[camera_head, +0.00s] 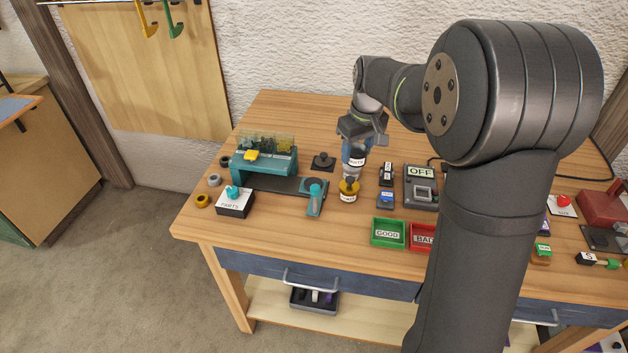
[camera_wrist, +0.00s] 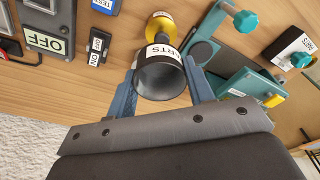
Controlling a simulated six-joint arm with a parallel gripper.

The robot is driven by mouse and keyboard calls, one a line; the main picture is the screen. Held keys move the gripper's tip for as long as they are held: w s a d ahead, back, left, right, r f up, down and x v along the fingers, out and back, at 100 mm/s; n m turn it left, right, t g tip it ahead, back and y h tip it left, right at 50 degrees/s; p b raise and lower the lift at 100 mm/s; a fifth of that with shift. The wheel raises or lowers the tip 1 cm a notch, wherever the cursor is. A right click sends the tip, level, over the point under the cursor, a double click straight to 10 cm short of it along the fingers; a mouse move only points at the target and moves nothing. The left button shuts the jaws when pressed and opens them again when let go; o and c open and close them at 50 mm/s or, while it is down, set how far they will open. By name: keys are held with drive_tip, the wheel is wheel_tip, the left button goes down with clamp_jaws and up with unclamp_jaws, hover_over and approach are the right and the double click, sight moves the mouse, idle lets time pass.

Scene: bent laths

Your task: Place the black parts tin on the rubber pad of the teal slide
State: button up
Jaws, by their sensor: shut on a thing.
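My gripper (camera_wrist: 163,88) is shut on a dark, open-topped round tin (camera_wrist: 162,78) with a white label whose letters are partly cut off. I take it as the black parts tin. In the head view the tin (camera_head: 352,172) is below the jaws, just behind a yellow container; whether it touches the bench is unclear. The teal slide (camera_head: 265,163) stands to its left, with a dark rail running right to a round dark pad (camera_head: 311,184) and a teal handle.
The yellow labelled container (camera_head: 349,190) is close in front of the tin. A black box labelled PARTS (camera_head: 235,207) with a teal knob is at left. A grey OFF panel (camera_head: 421,190), green GOOD bin (camera_head: 388,233) and red BAD bin (camera_head: 421,240) are right and front.

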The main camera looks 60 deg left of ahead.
drive_tip(key=s+a+f, duration=0.2)
drive_tip(key=a, duration=0.1)
drive_tip(key=s+a+f, duration=0.2)
drive_tip(key=a, duration=0.1)
drive_tip(key=s+a+f, duration=0.3)
drive_tip(key=shift+f, duration=1.9)
drive_tip(key=shift+f, duration=0.15)
drive_tip(key=o, duration=1)
drive_tip(key=r, duration=0.4)
drive_tip(key=d+r, duration=0.1)
drive_tip(key=r, duration=0.7)
drive_tip(key=shift+d+r, duration=0.15)
drive_tip(key=shift+d, duration=0.1)
